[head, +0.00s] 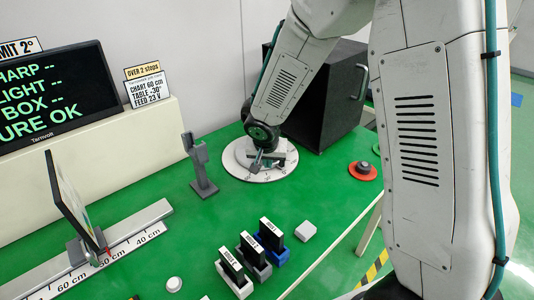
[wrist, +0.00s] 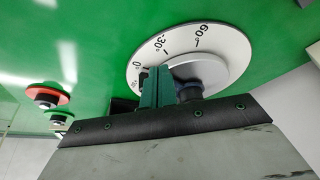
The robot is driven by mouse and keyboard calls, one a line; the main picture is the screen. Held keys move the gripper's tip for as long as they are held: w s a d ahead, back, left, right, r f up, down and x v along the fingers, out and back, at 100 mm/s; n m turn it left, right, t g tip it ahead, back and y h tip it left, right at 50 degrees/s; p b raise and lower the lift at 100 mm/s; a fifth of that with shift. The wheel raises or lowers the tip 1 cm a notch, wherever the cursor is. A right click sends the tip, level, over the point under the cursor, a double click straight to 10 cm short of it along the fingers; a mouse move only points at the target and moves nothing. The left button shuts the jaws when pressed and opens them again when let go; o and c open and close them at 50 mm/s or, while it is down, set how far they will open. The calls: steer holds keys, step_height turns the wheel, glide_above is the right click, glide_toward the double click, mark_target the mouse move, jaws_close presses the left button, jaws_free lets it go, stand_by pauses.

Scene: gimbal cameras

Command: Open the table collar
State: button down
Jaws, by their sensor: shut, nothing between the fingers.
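The round table (head: 240,172) is a white disc with angle marks, lying on the green bench below my arm. In the wrist view the disc (wrist: 222,48) shows marks such as 0°, -30° and 60°, with a raised grey hub (wrist: 205,68) in its middle. Contact cannot be told.
A black box (head: 335,95) with a handle stands behind the disc. A red button (head: 362,170) is right of it. A grey post (head: 200,170) stands to the left. Labelled blocks (head: 252,256) and a white block (head: 305,231) lie nearer. The screen (head: 50,95) reads "URE OK".

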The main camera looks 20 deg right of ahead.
steer(key=shift+x, duration=1)
steer(key=shift+w+d+r, duration=0.1)
steer(key=shift+w+d, duration=0.2)
steer(key=shift+w, duration=0.25)
steer(key=shift+w+d+r, duration=0.1)
steer(key=shift+w+d, duration=0.25)
steer(key=shift+w, duration=0.2)
steer(key=shift+w+d, duration=0.2)
steer(key=shift+w, duration=0.35)
steer(key=shift+w+d, duration=0.4)
steer(key=shift+d, duration=0.25)
steer(key=shift+a, duration=0.15)
